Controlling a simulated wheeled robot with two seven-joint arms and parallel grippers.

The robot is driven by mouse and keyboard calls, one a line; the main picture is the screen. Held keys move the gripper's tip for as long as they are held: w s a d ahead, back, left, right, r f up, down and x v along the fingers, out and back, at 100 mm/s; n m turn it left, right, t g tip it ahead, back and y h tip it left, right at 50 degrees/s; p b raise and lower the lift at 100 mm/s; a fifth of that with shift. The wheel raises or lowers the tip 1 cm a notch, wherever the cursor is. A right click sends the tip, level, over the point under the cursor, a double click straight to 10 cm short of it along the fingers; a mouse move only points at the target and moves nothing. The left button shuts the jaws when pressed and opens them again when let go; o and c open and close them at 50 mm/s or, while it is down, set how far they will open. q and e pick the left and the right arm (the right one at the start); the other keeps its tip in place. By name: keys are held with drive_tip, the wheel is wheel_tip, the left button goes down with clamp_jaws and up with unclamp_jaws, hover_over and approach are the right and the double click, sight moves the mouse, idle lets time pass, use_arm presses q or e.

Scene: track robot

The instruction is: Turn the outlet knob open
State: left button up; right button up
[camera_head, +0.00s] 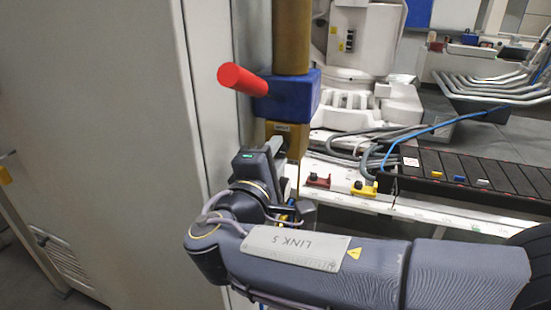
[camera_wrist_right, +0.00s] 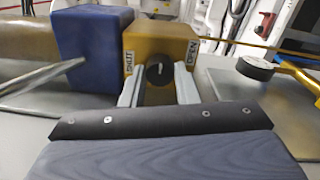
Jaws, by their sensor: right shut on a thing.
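The outlet knob (camera_wrist_right: 159,74) is a dark round knob on the front of a yellow box (camera_wrist_right: 166,38). The box carries a SHUT label on the left and an OPEN label on the right in the right wrist view. A small pale mark shows on the knob, but its direction is hard to read. My right gripper (camera_wrist_right: 159,88) has one finger on each side of the knob and is shut on it. In the head view the yellow box (camera_head: 288,133) is partly hidden by my right gripper. My left gripper is not in view.
A blue block (camera_head: 290,96) with a red handle (camera_head: 243,80) sits just above the yellow box. A large grey cabinet (camera_head: 110,130) stands close on the left. Cables (camera_head: 370,150) and a black rail (camera_head: 470,172) lie on the right.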

drive_tip(key=o, duration=1)
drive_tip(key=p+v, duration=0.2)
drive_tip(key=v, duration=0.6)
